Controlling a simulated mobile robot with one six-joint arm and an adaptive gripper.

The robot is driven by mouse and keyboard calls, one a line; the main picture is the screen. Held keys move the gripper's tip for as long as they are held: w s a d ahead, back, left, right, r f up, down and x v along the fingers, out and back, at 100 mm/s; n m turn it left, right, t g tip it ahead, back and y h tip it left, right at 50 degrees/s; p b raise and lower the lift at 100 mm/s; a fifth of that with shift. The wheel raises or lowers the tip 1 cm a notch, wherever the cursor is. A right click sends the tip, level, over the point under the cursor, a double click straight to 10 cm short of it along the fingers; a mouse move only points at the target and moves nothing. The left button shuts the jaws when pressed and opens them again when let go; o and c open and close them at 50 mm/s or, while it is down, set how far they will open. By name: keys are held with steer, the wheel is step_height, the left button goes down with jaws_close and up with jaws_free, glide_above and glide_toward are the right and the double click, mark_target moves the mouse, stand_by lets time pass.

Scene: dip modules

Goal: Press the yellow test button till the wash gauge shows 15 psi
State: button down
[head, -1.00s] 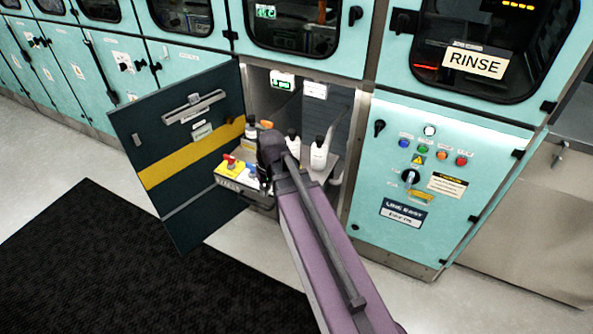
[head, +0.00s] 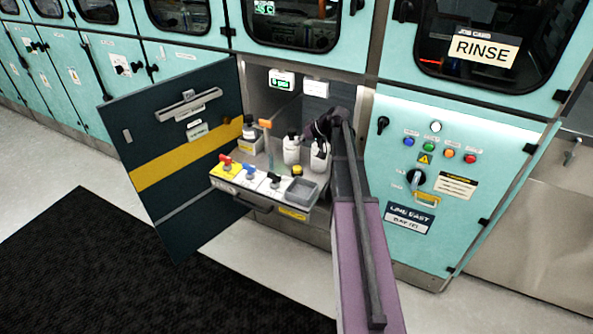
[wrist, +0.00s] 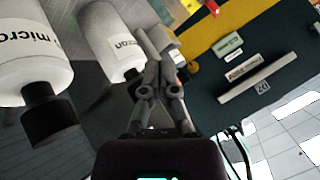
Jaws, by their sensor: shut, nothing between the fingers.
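A small yellow button-like cap (head: 297,170) sits on the pulled-out shelf, in front of the white bottles, in the head view. I take it for the test button. A small box with a green display (head: 281,80) hangs at the back of the open cabinet; its reading is too small to make out, and I cannot tell if it is the wash gauge. My gripper is shut and empty in the wrist view (wrist: 155,78), close to a white bottle (wrist: 105,35). In the head view my arm hides most of it, above the shelf's right side.
The shelf (head: 262,205) carries red, blue and black valve handles, a grey tray (head: 303,192) and several bottles. The open dark door (head: 180,150) stands left. A teal panel with coloured buttons (head: 436,127) and a black knob is right.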

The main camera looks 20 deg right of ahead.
mark_target(294, 167)
steer(key=shift+f, duration=0.15)
step_height(294, 167, down, 8)
steer(key=b, duration=0.8)
steer(key=shift+f+b, duration=0.25)
steer(key=shift+b, duration=0.15)
steer(key=shift+f+b, duration=1)
steer(key=shift+b, duration=0.05)
stand_by(2.7)
steer(key=shift+r, duration=0.2)
steer(key=shift+r+p, duration=0.85)
steer(key=shift+p, duration=0.2)
steer(key=shift+r+p, duration=2.5)
steer(key=shift+p, duration=0.05)
